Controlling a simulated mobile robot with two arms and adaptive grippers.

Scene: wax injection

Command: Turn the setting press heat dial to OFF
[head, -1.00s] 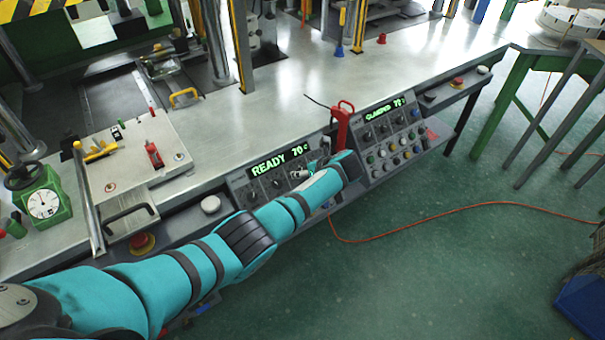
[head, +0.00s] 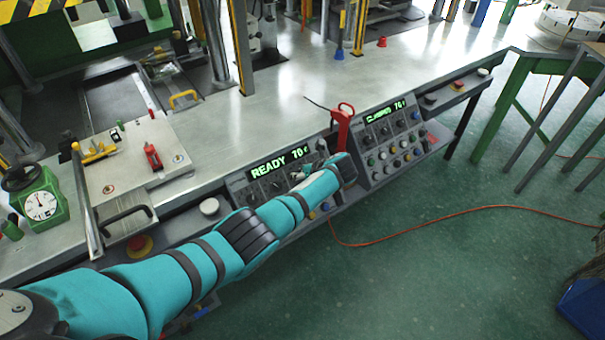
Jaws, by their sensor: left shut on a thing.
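The left control panel (head: 240,188) on the press bench front has a green display (head: 280,162) reading READY 70 and a row of dark dials under it. My left arm reaches across the front to this panel. My left gripper (head: 308,171) is at the panel's right part, just below the display, shut on a small dial there. My wrist and fingers mostly hide that dial, so its pointer and OFF mark cannot be read. A second panel (head: 362,162) to the right has its own green display and several coloured buttons. My right gripper is not in view.
A red-handled tool (head: 342,116) stands between the two panels, close to my wrist. A red emergency button (head: 140,244) and a white button (head: 209,206) sit left of the panel. An orange hose (head: 450,212) lies on the open green floor.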

